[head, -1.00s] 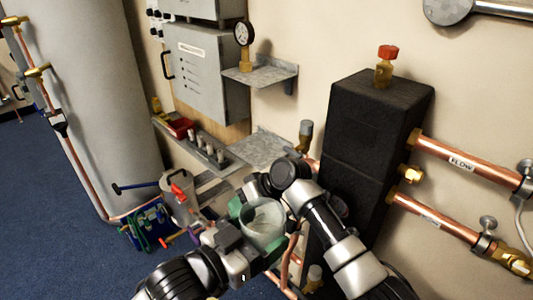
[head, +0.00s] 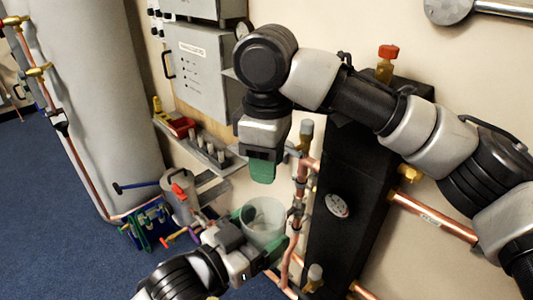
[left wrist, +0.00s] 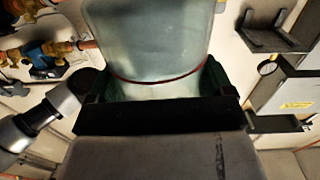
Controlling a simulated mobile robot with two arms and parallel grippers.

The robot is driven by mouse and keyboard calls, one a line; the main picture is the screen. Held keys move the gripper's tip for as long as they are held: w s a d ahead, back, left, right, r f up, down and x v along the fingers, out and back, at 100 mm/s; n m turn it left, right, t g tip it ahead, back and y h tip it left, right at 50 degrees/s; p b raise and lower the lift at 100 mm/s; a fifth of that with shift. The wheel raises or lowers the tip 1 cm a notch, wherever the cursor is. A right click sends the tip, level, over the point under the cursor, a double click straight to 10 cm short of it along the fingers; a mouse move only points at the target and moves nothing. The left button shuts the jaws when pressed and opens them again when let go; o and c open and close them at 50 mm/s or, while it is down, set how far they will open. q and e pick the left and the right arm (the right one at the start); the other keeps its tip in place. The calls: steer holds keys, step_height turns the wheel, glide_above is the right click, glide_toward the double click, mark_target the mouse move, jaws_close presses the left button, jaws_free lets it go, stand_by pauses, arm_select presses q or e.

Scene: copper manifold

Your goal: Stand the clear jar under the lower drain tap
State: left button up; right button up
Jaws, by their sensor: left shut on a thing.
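The clear jar (head: 265,215) is held in my left gripper (head: 262,228), low in the head view, in front of the copper pipework. In the left wrist view the jar (left wrist: 150,40) fills the top middle, with a red line around it, between the green finger pads (left wrist: 158,92). My right gripper (head: 262,168) hangs pointing down above and apart from the jar; its green pad shows, but not whether its fingers are spread. A brass fitting (head: 315,275) sits low by the pipes; I cannot tell whether it is the lower drain tap.
Vertical copper pipe (head: 300,185) with valves stands just right of the jar, beside a black insulated block (head: 350,165) with a gauge (head: 337,205). A grey can (head: 180,200) and coloured tools (head: 147,222) stand on the blue floor at left. A wall shelf (head: 205,150) holds small items.

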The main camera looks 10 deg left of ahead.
mark_target(267, 208)
step_height(267, 208, down, 11)
steer(key=shift+r, duration=0.1)
stand_by(0.3)
jaws_close()
arm_select(q)
steer(key=o, duration=0.8)
